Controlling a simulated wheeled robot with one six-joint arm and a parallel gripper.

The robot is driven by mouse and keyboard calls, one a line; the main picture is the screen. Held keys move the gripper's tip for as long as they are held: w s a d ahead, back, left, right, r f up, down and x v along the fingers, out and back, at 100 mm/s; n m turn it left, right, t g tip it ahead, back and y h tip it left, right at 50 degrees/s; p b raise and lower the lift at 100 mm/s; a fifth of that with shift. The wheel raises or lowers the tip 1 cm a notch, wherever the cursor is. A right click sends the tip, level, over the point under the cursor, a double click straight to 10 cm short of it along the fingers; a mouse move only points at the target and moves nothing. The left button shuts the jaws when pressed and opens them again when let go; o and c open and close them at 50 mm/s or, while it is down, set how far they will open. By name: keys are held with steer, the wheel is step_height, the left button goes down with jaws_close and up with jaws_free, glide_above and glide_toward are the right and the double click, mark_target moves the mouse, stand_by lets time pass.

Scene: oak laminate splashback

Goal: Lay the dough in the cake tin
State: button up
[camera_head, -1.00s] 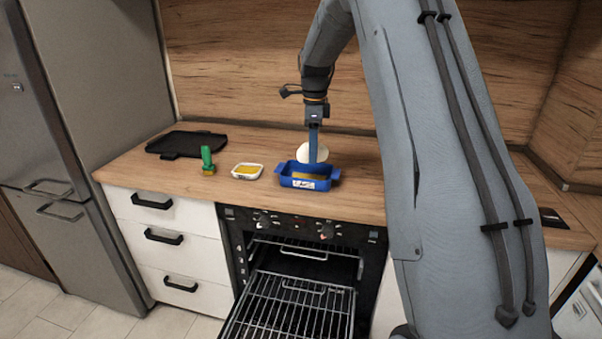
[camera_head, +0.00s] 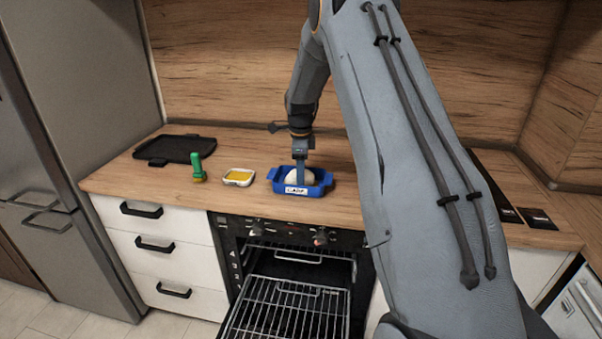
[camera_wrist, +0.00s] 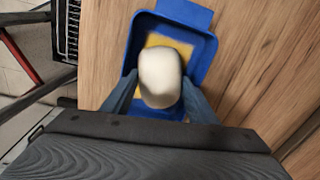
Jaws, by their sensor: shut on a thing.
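The dough (camera_head: 292,175) is a pale rounded lump inside the blue cake tin (camera_head: 276,187) on the wooden counter. In the wrist view the dough (camera_wrist: 160,78) lies between the two fingers of my gripper (camera_wrist: 160,92), over the tin's yellow bottom. My gripper (camera_head: 300,172) points down into the tin (camera_wrist: 206,55) and is shut on the dough. Whether the dough touches the tin's bottom cannot be told. The tin has two end handles and a white label on its front.
A small white dish (camera_head: 239,177) with yellow contents and a green-handled brush (camera_head: 199,168) stand left of the tin. A black tray (camera_head: 175,149) lies at the back left. Below, the oven is open with its wire rack (camera_head: 285,315) pulled out.

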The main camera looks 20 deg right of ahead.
steer(key=shift+f, duration=0.15)
steer(key=shift+f, duration=0.1)
steer(key=o, duration=0.9)
step_height(320, 180, up, 11)
steer(key=b, duration=0.4)
steer(key=s+a+f+n, duration=0.2)
steer(key=s+a+n, duration=0.3)
steer(key=s, duration=0.6)
steer(key=s+a+f+n, duration=0.3)
steer(key=s+a+n, duration=0.2)
steer(key=s+n, duration=0.5)
steer(key=s+a+f+n, duration=0.3)
steer(key=s+n, duration=0.5)
steer(key=s, duration=0.5)
steer(key=shift+s+a+f, duration=0.1)
steer(key=shift+a+f, duration=0.15)
steer(key=shift+a, duration=0.65)
